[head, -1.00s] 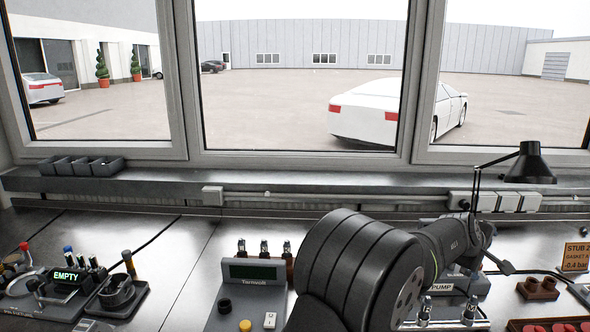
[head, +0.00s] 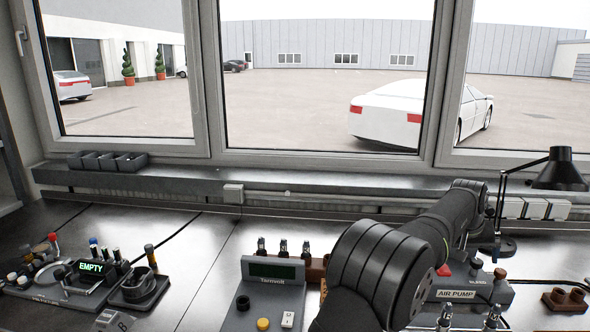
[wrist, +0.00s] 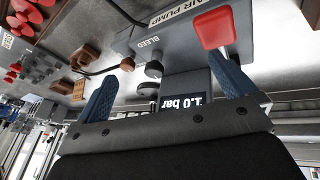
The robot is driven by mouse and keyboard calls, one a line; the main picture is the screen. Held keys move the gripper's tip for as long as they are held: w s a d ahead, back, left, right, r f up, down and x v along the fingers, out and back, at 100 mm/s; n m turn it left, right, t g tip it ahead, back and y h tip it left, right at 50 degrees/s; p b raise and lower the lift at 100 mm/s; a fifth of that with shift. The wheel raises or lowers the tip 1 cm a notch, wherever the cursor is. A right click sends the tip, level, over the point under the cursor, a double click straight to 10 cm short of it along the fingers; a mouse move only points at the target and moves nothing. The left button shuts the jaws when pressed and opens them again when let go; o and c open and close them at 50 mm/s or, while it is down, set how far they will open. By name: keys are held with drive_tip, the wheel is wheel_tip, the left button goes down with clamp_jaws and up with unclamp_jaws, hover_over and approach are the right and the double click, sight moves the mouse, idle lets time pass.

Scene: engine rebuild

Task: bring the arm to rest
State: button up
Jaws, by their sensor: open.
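My arm reaches from the bottom of the head view toward the right back of the bench. My gripper does not show clearly there, hidden behind my arm links. In the wrist view my gripper (wrist: 165,85) is open, its two blue fingers apart with nothing between them. Past the fingers is the grey air pump (head: 485,285), with a red lever (wrist: 214,28) close to the right fingertip in the wrist view. A display reading 1.0 bar (wrist: 183,102) shows between and below the fingers. I cannot tell whether a finger touches the pump.
A fixture with an EMPTY display (head: 91,267) is at the left. A black lamp (head: 560,172) stands at the right back, close to my arm. A brown block (head: 566,299) lies at the right. Bare bench (head: 200,285) is left of the box.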

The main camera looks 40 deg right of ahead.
drive_tip(key=w+a+m, duration=0.1)
drive_tip(key=w+a+m+y, duration=0.1)
drive_tip(key=w, duration=0.1)
drive_tip(key=w+a+t+y, duration=0.1)
drive_tip(key=shift+w+a+f+m, duration=0.15)
drive_tip(key=shift+a+f+m, duration=0.05)
drive_tip(key=shift+f+m, duration=0.2)
drive_tip(key=shift+f+y, duration=0.3)
drive_tip(key=shift+f, duration=0.25)
drive_tip(key=shift+r, duration=0.3)
drive_tip(key=c, duration=0.5)
wheel_tip(320, 180, up, 6)
drive_tip(key=shift+r, duration=0.25)
drive_tip(key=c, duration=1.4)
drive_tip(key=shift+r, duration=0.1)
clamp_jaws()
drive_tip(key=shift+f, duration=3.1)
drive_tip(key=shift+f, duration=0.1)
